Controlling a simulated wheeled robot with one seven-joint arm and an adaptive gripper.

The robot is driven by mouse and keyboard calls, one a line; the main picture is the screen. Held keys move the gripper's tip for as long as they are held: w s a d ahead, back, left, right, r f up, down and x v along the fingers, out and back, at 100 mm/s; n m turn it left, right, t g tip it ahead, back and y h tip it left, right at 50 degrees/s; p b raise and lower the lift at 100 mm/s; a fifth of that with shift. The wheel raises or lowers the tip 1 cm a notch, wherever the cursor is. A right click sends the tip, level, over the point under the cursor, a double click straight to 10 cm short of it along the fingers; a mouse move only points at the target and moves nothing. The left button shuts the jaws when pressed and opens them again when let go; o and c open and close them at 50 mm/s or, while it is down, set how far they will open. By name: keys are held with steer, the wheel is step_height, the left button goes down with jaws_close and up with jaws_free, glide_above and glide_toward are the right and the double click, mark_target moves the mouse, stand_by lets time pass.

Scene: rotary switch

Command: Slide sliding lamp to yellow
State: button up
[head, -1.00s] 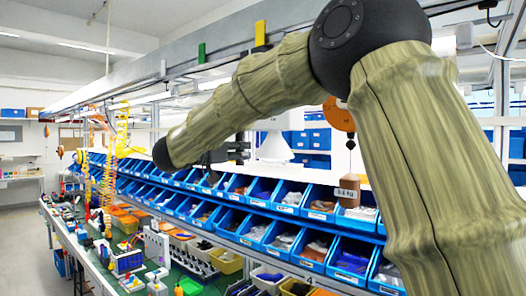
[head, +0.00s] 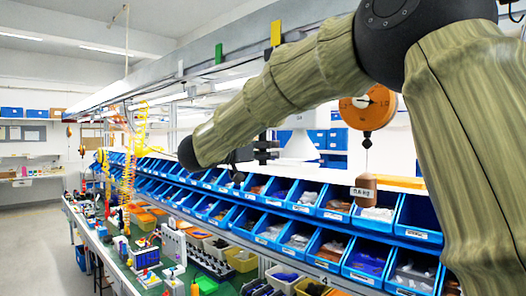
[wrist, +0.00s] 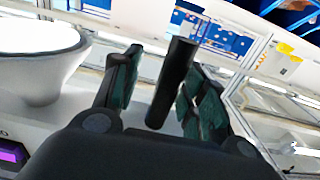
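The white sliding lamp (head: 299,122) hangs below the overhead rail, partly behind my arm in the head view. Its white shade (wrist: 38,75) fills the left of the wrist view. A dark cylindrical handle (wrist: 172,85) stands between my fingers, with a gap to the left finger and close to the right one. My gripper (wrist: 160,90) looks open around it. In the head view my gripper (head: 264,149) is small and dark beside the lamp. A yellow tag (head: 276,33) and a green tag (head: 219,53) sit on the rail, the yellow one to the right.
Two rows of blue bins (head: 275,228) run along the workbench below the lamp. An orange balancer (head: 368,107) with a hanging brown weight (head: 365,189) is to the right. Yellow coiled hoses (head: 128,160) hang at the left. The floor (head: 35,235) at left is clear.

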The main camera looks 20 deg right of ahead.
steer(key=shift+w+f, duration=0.1)
steer(key=shift+w, duration=0.05)
steer(key=shift+a, duration=0.2)
steer(key=v, duration=1.1)
steer(key=shift+s+a, duration=0.25)
